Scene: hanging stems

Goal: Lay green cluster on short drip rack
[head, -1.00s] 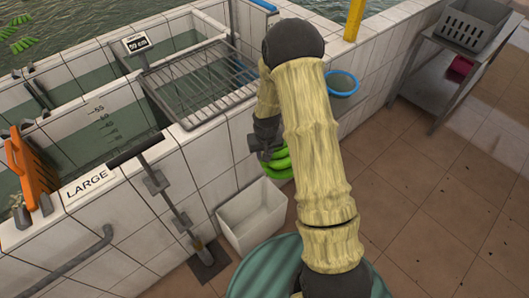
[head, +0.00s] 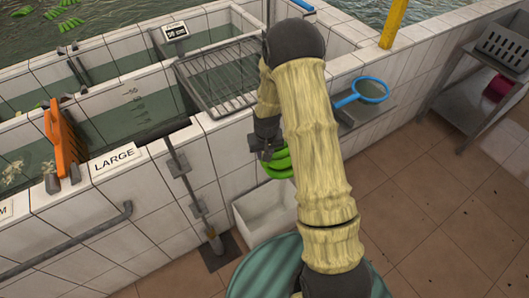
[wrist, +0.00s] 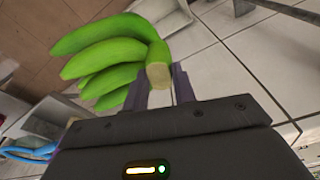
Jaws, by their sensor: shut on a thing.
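The green cluster (head: 280,164), a bunch of green bananas, hangs at my gripper (head: 266,148), partly hidden by my arm in the head view. In the wrist view the cluster (wrist: 112,50) points up and left, and my gripper (wrist: 158,90) is shut on its pale cut stem end. A wire drip rack (head: 217,98) lies across the tank's near corner, left of my gripper and empty. Its right end is close to my arm. I cannot tell whether it is the short one.
A white bin (head: 262,215) stands on the floor by the tiled wall below the cluster. A blue-rimmed net (head: 371,89) is right of my arm. An orange comb-like piece (head: 66,145) and a LARGE sign (head: 115,158) are on the left.

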